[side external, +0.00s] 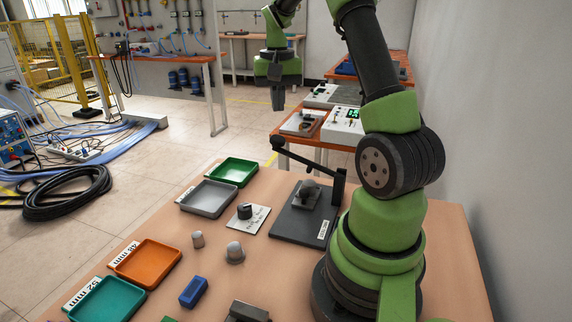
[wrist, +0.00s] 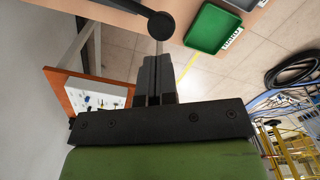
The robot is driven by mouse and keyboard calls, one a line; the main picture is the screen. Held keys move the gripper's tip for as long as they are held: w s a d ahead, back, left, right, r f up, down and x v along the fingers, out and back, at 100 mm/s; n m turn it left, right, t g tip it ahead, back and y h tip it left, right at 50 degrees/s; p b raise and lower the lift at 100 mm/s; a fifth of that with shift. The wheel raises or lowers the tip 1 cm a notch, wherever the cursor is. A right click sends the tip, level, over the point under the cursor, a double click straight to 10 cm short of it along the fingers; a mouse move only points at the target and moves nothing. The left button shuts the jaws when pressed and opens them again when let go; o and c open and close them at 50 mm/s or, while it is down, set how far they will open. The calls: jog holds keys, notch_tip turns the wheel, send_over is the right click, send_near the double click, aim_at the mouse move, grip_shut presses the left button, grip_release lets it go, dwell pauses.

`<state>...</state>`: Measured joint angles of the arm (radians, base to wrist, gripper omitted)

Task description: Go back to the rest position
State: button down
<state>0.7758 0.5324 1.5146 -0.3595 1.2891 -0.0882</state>
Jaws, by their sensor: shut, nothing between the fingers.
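My gripper (side external: 278,98) is shut and empty in the side external view. It hangs pointing down, high above the far edge of the table, beyond the black lever arm. In the wrist view my gripper (wrist: 154,62) shows its dark fingers together with nothing between them. The black ball end of the lever (wrist: 161,25) shows just past the fingertips in the wrist view. The lever (side external: 310,157) stands on a dark base plate (side external: 287,222) that carries a grey part (side external: 308,190).
The table (side external: 262,268) holds a green tray (side external: 231,171), a grey tray (side external: 207,197), an orange tray (side external: 147,262) and a teal tray (side external: 107,300). A black knob on a white plate (side external: 248,217), two grey cylinders (side external: 235,251) and a blue block (side external: 193,291) stand between. A wall (side external: 485,140) rises at right.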

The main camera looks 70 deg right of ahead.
jog(key=s+a+r+n+t, duration=0.25)
jog(key=a+r, duration=0.25)
jog(key=a, duration=0.6)
jog(key=s+a+r+n+t, duration=0.25)
jog(key=a+r, duration=0.25)
jog(key=a, duration=0.5)
jog(key=s+a+f+n+t+y, duration=0.1)
jog(key=s+a+n+t+y, duration=0.1)
jog(key=s+a, duration=0.3)
jog(key=shift+a+n, duration=0.4)
jog(key=shift+n, duration=0.1)
